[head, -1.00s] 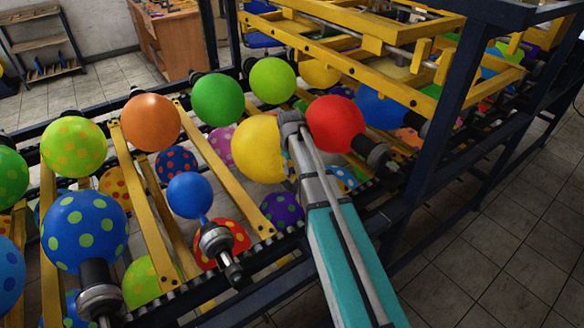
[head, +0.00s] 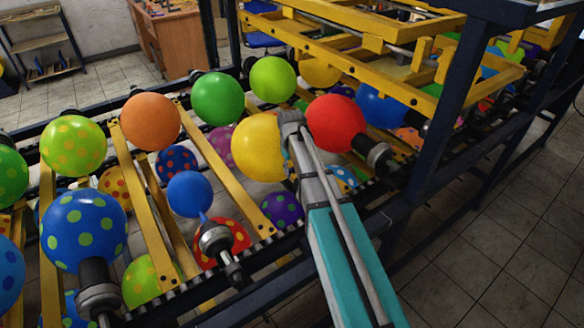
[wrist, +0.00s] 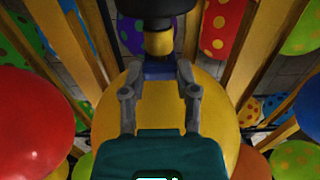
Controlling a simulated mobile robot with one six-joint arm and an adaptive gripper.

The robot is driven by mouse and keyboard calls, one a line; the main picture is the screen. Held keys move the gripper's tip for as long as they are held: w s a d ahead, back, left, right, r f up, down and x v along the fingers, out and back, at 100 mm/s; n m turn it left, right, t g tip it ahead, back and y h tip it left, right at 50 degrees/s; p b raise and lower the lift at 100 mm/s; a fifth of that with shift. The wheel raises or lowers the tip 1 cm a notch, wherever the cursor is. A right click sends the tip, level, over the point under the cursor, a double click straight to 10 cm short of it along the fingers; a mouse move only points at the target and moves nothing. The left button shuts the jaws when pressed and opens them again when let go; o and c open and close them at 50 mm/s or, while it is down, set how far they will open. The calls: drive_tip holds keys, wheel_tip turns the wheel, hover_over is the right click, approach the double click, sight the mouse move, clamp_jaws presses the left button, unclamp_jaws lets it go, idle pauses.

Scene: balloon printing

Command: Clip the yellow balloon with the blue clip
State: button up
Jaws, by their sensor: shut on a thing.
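The plain yellow balloon (head: 258,148) is on the rack in front of my arm, left of a red balloon. In the wrist view its round body (wrist: 216,112) lies behind my gripper, and its yellow neck (wrist: 158,43) runs up to a black holder. The blue clip (wrist: 159,70) lies across the lower neck, between my fingertips. My gripper (wrist: 160,74) is shut on the blue clip, one grey finger at each side. In the head view the arm's end covers the clip and neck. I cannot tell whether the clip is closed around the neck.
A red balloon (head: 335,123) is close to the right of my arm. Small plain blue (head: 190,194) and green (head: 217,99) balloons are to the left. Yellow slats (head: 208,150) run between the rows. A dark blue post (head: 447,105) stands at right. Open floor lies front right.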

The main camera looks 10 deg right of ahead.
drive_tip(key=shift+f+b, duration=0.35)
idle(0.4)
drive_tip(key=o, duration=1.1)
drive_tip(key=shift+r, duration=0.15)
wheel_tip(320, 180, up, 9)
drive_tip(key=p, duration=0.9)
drive_tip(key=s+m, duration=0.4)
drive_tip(key=s, duration=1.6)
drive_tip(key=shift+s+d+f+m, duration=0.25)
drive_tip(key=shift+s+m, duration=0.05)
drive_tip(key=shift+s, duration=0.1)
